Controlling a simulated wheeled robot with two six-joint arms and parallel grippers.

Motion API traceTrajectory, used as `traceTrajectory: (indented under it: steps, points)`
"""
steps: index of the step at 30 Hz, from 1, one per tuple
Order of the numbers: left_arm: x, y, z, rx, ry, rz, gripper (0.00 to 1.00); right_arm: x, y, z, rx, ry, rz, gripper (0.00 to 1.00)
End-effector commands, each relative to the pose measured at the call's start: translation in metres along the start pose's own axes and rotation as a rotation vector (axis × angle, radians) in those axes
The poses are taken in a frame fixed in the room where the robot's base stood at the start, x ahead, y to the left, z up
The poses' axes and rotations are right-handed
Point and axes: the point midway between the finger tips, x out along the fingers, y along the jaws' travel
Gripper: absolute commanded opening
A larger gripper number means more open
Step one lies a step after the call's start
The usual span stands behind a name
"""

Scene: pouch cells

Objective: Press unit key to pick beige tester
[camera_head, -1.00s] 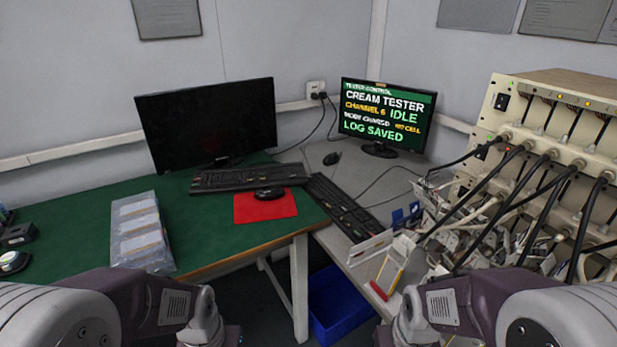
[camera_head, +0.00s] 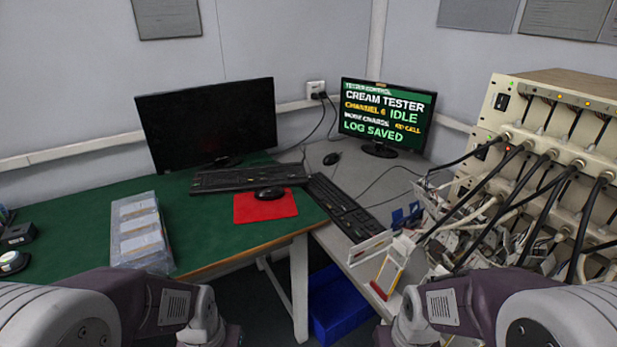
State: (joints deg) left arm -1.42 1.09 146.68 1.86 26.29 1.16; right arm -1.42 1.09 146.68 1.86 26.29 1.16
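The beige tester (camera_head: 555,88) stands at the right, with thick black cables plugged into its front. The lit monitor (camera_head: 387,112) reads "TESTER CONTROL", "CREAM TESTER", "CHANNEL 6 IDLE" and "LOG SAVED". A black keyboard (camera_head: 343,207) lies on the grey table in front of that monitor. A second black keyboard (camera_head: 248,177) lies on the green table before a dark monitor (camera_head: 208,124). Which key is the unit key cannot be told at this size. Both my arms show at the bottom edge, but their gripper fingers are out of view.
A clear tray of pouch cells (camera_head: 141,233) lies on the green table (camera_head: 75,195). A black mouse (camera_head: 269,193) rests on a red mat (camera_head: 265,207). Tangled cables and clips crowd the tester's front. A blue bin (camera_head: 338,303) sits on the floor below.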

Motion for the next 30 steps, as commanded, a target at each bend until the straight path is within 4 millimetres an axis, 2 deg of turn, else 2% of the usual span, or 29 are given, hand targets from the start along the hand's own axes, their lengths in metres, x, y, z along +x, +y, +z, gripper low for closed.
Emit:
traceTrajectory:
  steps: [10,14,30]
  points:
    - [0.0,0.0,0.0,0.0,0.0,0.0,0.36,0.0,0.0,0.0,0.0,0.0,0.0,0.0]
    - [0.0,0.0,0.0,0.0,0.0,0.0,0.0,0.0,0.0,0.0,0.0,0.0,0.0,0.0]
    - [0.0,0.0,0.0,0.0,0.0,0.0,0.0,0.0,0.0,0.0,0.0,0.0,0.0,0.0]
